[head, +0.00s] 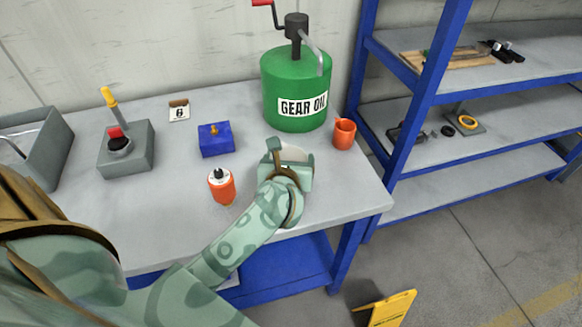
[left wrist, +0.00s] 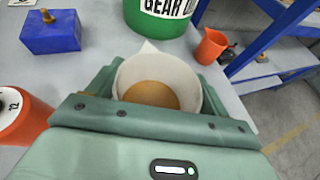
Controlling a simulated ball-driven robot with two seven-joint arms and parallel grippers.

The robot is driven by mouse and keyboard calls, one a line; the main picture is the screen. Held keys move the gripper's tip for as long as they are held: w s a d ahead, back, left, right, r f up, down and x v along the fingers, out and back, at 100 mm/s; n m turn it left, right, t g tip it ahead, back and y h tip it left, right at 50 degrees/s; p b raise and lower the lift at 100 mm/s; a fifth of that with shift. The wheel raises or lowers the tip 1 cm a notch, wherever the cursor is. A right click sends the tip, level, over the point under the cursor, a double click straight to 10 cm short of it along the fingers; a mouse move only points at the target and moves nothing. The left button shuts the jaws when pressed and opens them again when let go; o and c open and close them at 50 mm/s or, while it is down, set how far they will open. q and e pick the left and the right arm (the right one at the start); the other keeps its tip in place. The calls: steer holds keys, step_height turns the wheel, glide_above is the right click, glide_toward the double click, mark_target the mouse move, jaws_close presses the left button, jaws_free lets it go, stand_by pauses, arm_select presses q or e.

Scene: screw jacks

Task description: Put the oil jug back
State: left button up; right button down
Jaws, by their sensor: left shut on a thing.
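The oil jug (left wrist: 157,88) is a white, open-topped jug with a pouring lip, and amber oil shows inside it. It sits between the jaws of my left gripper (left wrist: 157,98), which is shut on it. In the head view the jug (head: 296,154) is mostly hidden by my left gripper (head: 287,168), with only a white part showing. The gripper holds it over the right part of the workbench, in front of the green gear oil drum (head: 297,85). I cannot tell whether the jug touches the bench top. My right gripper is not in view.
An orange cup (head: 344,134) stands right of the drum. An orange can (head: 221,187) and a blue block (head: 216,139) are to the left. A grey lever box (head: 126,150) stands farther left. A blue-framed shelf (head: 413,100) is at right. The bench's front-right corner (head: 355,190) is clear.

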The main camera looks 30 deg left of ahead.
arm_select(q)
steer(key=shift+f, duration=0.25)
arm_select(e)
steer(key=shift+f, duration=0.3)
arm_select(q)
steer(key=o, duration=1.4)
steer(key=shift+f, duration=0.15)
steer(key=o, duration=0.4)
steer(key=shift+r, duration=0.25)
steer(key=p+v, duration=0.2)
steer(key=v, duration=1)
steer(key=shift+d+f, duration=0.1)
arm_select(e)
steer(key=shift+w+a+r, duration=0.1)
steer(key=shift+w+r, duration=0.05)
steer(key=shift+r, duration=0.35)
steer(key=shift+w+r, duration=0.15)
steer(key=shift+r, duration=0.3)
